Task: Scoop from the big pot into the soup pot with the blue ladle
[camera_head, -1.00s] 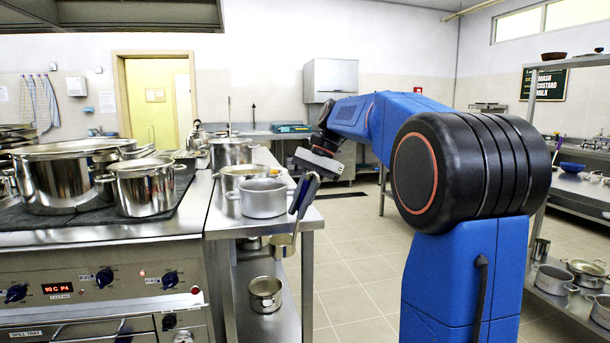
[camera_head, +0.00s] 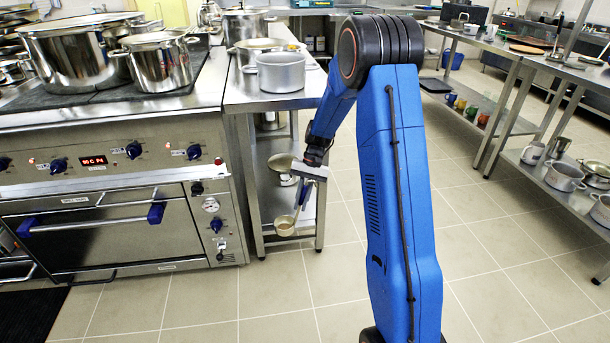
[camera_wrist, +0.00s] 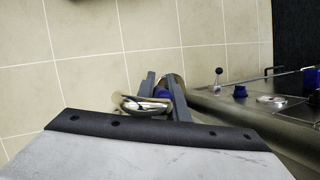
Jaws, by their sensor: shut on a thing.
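My gripper (camera_head: 306,192) is shut on the blue ladle. The ladle's blue handle is mostly covered by the fingers. Its round metal bowl (camera_head: 285,225) hangs below, beside the steel side table's lower shelf; I cannot tell what it holds. In the wrist view my gripper (camera_wrist: 163,90) has the blue ladle's bowl (camera_wrist: 143,104) at the fingers. The big pot (camera_head: 82,62), shiny steel, stands on the stove at the left. A smaller steel pot (camera_head: 163,70) is to its right, and a dull grey pot (camera_head: 281,73) stands on the side table. I cannot tell which is the soup pot.
The stove front (camera_head: 120,150) has knobs and an oven with a blue-ended handle. The side table (camera_head: 243,95) holds more pots; its lower shelf (camera_head: 262,200) has pans close to the ladle. A shelf rack (camera_head: 548,190) stands at the right. The tiled floor between is clear.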

